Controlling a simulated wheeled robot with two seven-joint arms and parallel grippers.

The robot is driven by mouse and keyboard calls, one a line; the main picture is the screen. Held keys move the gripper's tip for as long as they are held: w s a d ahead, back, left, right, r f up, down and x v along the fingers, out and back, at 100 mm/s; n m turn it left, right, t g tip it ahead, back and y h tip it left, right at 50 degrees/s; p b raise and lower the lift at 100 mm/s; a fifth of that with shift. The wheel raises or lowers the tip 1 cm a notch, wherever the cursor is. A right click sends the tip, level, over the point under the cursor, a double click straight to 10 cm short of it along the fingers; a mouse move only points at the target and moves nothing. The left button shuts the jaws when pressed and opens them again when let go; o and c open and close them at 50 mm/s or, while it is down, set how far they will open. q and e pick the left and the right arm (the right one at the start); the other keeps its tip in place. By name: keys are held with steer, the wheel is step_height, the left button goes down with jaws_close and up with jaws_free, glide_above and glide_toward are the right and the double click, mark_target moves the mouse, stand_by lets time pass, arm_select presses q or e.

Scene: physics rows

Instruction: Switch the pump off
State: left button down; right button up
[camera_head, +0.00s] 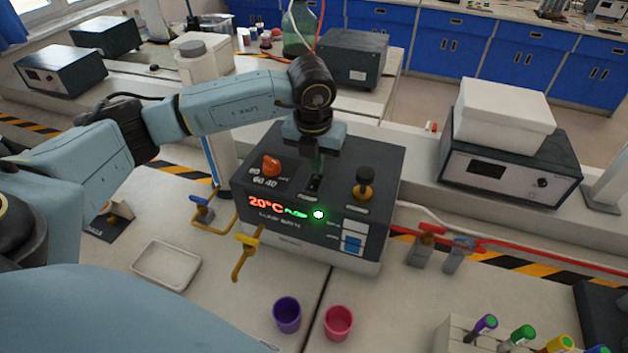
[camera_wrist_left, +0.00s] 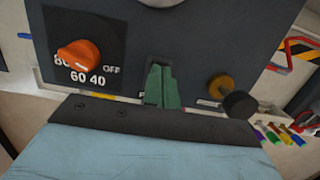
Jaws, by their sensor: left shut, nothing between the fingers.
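The dark control box (camera_head: 385,150) stands mid-table. Its front shows a red "20°C", green "PUMP" lettering and a lit green lamp (camera_head: 318,215). A small black switch (camera_head: 314,184) sits on its sloping top, between the orange dial (camera_head: 271,165) and a black-topped knob with a brass base (camera_head: 364,183). My left gripper (camera_head: 317,168) is shut and empty, its fingertips at or just above the switch. In the left wrist view the green fingers (camera_wrist_left: 162,86) point at the panel between the orange dial (camera_wrist_left: 78,55) and the knob, largely covering the switch. Contact is unclear. My right gripper is out of view.
Blue-handled (camera_head: 202,207) and yellow (camera_head: 247,250) valves stand left of the box; red and blue valves (camera_head: 427,242) stand right. A white tray (camera_head: 166,266), purple cup (camera_head: 287,314) and pink cup (camera_head: 338,322) are in front. A tube rack (camera_head: 462,338) is at lower right.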

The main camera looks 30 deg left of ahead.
mark_target(316, 177)
arm_select(q)
steer(key=shift+f+b, duration=0.75)
steer(key=shift+f, duration=0.15)
stand_by(0.6)
steer(key=shift+r+p, duration=2.1)
steer(key=shift+r, duration=1.45)
